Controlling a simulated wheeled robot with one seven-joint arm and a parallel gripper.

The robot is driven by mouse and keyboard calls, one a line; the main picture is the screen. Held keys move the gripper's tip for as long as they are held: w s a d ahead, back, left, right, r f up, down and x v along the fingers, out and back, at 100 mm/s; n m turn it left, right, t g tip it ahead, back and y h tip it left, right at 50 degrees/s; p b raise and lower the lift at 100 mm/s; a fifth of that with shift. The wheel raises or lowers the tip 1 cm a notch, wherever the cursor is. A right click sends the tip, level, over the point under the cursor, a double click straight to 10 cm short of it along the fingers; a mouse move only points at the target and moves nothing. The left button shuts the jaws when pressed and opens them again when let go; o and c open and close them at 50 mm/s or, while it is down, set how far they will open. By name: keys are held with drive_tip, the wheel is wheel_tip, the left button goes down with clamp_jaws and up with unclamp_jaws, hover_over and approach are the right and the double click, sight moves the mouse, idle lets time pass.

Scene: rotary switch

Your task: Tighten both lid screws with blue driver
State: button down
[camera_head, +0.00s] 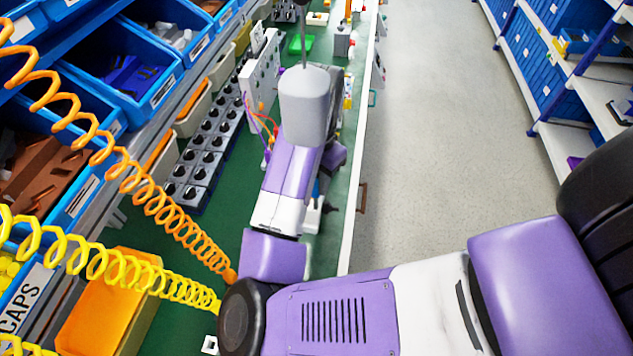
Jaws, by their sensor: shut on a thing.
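My arm reaches from the lower right over the green bench, and its grey wrist end is in the upper middle of the head view. My gripper is hidden behind the forearm and wrist, so I cannot see its fingers or what is between them. A small patch of blue (317,187) shows just right of the forearm, above the bench; I cannot tell whether it is the blue driver. The lid and its two screws cannot be made out.
Rows of grey switch boxes with black knobs (205,150) stand left of my forearm. A pale upright panel (262,75) with coloured wires stands behind them. Blue bins (130,60) and coiled orange (165,208) and yellow hoses (120,265) crowd the left. The aisle (440,130) is clear.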

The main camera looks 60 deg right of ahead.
drive_tip(key=shift+f, duration=0.1)
idle(0.7)
drive_tip(key=shift+f+m+b, duration=0.1)
drive_tip(key=shift+m+b, duration=0.3)
drive_tip(key=shift+m, duration=0.2)
drive_tip(key=m+b, duration=0.1)
drive_tip(key=m, duration=0.2)
drive_tip(key=shift+f+b, duration=0.1)
drive_tip(key=shift+b, duration=0.25)
drive_tip(key=m+b, duration=0.1)
drive_tip(key=m, duration=0.1)
drive_tip(key=shift+s+a+m, duration=0.1)
drive_tip(key=shift+m, duration=0.3)
drive_tip(key=shift+s+r+m, duration=0.1)
drive_tip(key=shift+r+m, duration=0.1)
drive_tip(key=shift+m, duration=0.3)
